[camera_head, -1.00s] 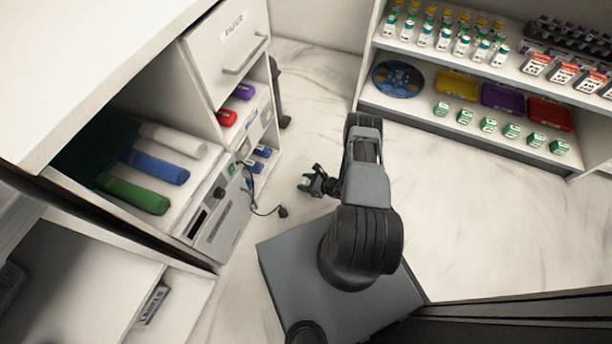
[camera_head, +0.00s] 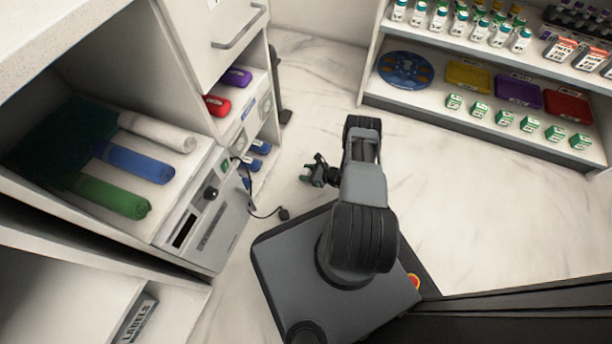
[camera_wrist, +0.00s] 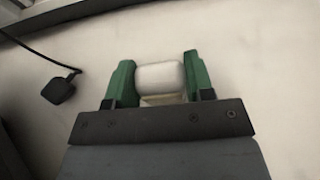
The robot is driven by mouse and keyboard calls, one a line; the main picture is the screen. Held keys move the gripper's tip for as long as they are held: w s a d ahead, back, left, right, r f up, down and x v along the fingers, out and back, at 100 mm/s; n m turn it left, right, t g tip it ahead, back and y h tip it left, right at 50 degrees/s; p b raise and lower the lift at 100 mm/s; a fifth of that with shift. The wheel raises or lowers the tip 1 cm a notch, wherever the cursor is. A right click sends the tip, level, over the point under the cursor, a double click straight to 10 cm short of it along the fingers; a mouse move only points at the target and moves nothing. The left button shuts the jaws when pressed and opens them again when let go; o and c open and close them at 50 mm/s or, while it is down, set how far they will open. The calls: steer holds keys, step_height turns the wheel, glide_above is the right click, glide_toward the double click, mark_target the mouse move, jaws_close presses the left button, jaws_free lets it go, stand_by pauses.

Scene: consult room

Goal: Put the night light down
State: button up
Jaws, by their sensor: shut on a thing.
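The night light (camera_wrist: 160,77) is a small white rounded block with a cream-coloured lower part. It sits between the two green fingers of my gripper (camera_wrist: 160,82) in the wrist view, with a finger against each side. My gripper (camera_head: 312,178) also shows small in the head view, in front of the left shelf unit and over the pale floor. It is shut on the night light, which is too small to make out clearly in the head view.
A black plug on a cord (camera_head: 283,213) hangs or lies left of my gripper, beside a grey device (camera_head: 205,215) on the left unit. Rolled towels (camera_head: 135,165) lie in that unit. Shelves with bottles and small boxes (camera_head: 480,112) stand at the back right. Marbled floor between is clear.

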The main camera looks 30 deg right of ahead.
steer(key=shift+d+f, duration=0.1)
steer(key=shift+f, duration=0.5)
steer(key=shift+d+r, duration=0.1)
steer(key=shift+r, duration=0.05)
steer(key=shift+f, duration=0.65)
steer(key=o, duration=1)
steer(key=shift+r, duration=0.1)
